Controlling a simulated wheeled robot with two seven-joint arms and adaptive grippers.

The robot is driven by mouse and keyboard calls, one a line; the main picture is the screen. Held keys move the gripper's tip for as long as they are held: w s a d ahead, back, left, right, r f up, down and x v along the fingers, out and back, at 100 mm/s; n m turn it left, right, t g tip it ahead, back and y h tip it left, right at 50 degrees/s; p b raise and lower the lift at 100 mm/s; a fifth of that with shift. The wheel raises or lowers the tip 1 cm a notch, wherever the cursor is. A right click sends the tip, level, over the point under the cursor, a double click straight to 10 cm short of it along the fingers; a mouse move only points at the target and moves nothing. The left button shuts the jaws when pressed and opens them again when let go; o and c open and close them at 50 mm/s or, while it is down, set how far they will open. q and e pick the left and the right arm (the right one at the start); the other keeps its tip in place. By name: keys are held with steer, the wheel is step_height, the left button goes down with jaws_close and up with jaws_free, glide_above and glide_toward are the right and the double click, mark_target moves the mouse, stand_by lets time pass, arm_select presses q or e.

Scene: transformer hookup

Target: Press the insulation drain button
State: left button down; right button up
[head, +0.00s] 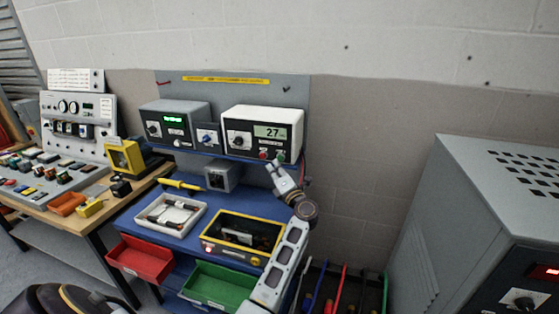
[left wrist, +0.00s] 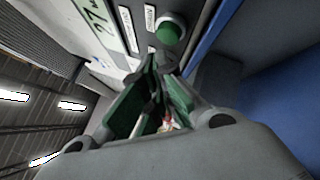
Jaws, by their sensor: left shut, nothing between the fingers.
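A white instrument box (head: 240,118) with a lit display reading about 2.7, a dark knob, a red button (head: 263,154) and a green button (head: 281,157) stands on the blue bench's upper shelf. The left wrist view shows the green button (left wrist: 170,31) close up, with small labels beside it that I cannot read surely. My left gripper (head: 277,167) is shut and empty, just below the green button. In the left wrist view its fingertips (left wrist: 162,62) are close to the button; I cannot tell whether they touch it. My right gripper is not in view.
A grey instrument (head: 172,110) with a green display stands left of the white box. Below are a white tray (head: 148,225), a yellow-rimmed bin (head: 208,229), and red (head: 150,262) and green bins (head: 221,282). A grey cabinet (head: 440,220) stands at right.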

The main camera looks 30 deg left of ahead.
arm_select(q)
steer(key=shift+s, duration=0.1)
steer(key=shift+s+d+p, duration=0.25)
steer(key=shift+s+p, duration=0.15)
steer(key=shift+s, duration=0.55)
steer(key=shift+s+d+p, duration=0.2)
steer(key=shift+s+p, duration=0.15)
steer(key=shift+s, duration=0.6)
steer(key=shift+s+d+p, duration=0.25)
steer(key=shift+s+p, duration=0.15)
steer(key=shift+s, duration=0.55)
